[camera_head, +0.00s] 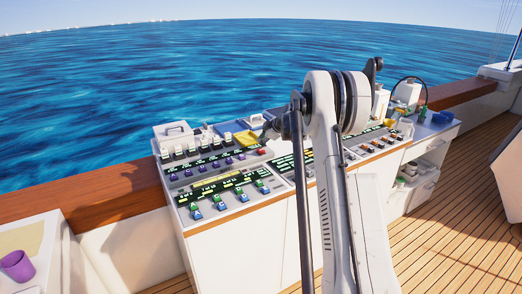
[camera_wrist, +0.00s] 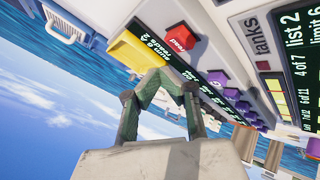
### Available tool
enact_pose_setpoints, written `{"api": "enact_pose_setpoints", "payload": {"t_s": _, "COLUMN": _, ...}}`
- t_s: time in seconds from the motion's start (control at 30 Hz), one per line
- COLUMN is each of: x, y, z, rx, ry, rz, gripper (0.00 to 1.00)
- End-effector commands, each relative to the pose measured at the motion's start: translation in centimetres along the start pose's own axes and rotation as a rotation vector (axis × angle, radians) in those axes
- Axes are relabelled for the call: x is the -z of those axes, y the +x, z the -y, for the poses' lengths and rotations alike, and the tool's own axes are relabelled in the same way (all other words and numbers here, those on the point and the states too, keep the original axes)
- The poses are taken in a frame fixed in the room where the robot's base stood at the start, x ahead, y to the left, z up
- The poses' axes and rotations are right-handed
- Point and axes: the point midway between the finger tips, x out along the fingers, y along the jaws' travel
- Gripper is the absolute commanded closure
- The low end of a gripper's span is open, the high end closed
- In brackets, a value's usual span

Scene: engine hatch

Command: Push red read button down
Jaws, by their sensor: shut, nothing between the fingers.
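The red button (camera_wrist: 180,38) marked "read" shows at the upper middle of the wrist view, on the control panel beside the yellow block. In the head view the red button (camera_head: 262,152) is a small red spot on the left part of the console. My gripper (camera_wrist: 165,78) is shut and empty in the wrist view, its fingertips together just below the red button in the picture, apart from it as far as I can tell.
The console (camera_head: 215,222) also holds green and blue buttons.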

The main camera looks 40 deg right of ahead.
Motion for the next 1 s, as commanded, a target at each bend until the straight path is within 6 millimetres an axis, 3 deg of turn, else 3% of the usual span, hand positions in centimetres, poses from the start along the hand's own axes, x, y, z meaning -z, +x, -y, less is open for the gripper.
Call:
{"api": "enact_pose_setpoints", "payload": {"t_s": 0.33, "x": 1.5, "y": -2.1, "z": -1.5, "rx": 0.0, "ry": 0.0, "rz": 0.0, "gripper": 1.0}}
{"api": "enact_pose_setpoints", "payload": {"t_s": 0.77, "x": 1.8, "y": -2.5, "z": -1.8, "rx": 0.0, "ry": 0.0, "rz": 0.0, "gripper": 1.0}}
{"api": "enact_pose_setpoints", "payload": {"t_s": 1.0, "x": 3.6, "y": -4.9, "z": -3.6, "rx": 0.0, "ry": 0.0, "rz": 0.0, "gripper": 1.0}}
